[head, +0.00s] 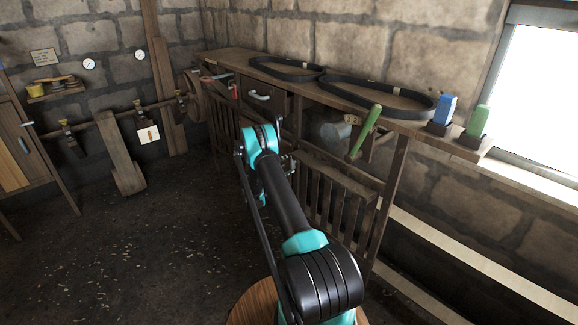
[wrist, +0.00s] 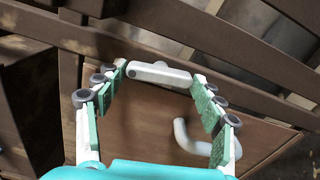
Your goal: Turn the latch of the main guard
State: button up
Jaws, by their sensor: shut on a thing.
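The main guard (head: 325,203) is a dark slatted wooden panel under the bench, partly hidden behind my arm. Its slats and rails also show in the wrist view (wrist: 215,50). The latch (wrist: 160,74) is a short pale grey bar, lying crosswise between my fingertips in the wrist view. My gripper (wrist: 160,77) has its green-padded fingers at both ends of this bar and is shut on it. In the head view my gripper (head: 288,162) is small and mostly hidden behind my arm, and I cannot make out the latch there.
A drawer (head: 265,98) with a pale curved handle is above the guard. Belts (head: 375,97) lie on the bench, and a green-handled lever (head: 364,132) sticks out at its front. Blue (head: 445,110) and green (head: 478,122) blocks stand at the right.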

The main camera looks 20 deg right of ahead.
jog(key=shift+m, duration=0.7)
jog(key=o, duration=1.2)
jog(key=shift+c, duration=0.2)
jog(key=shift+a, duration=0.1)
jog(key=v, duration=1.2)
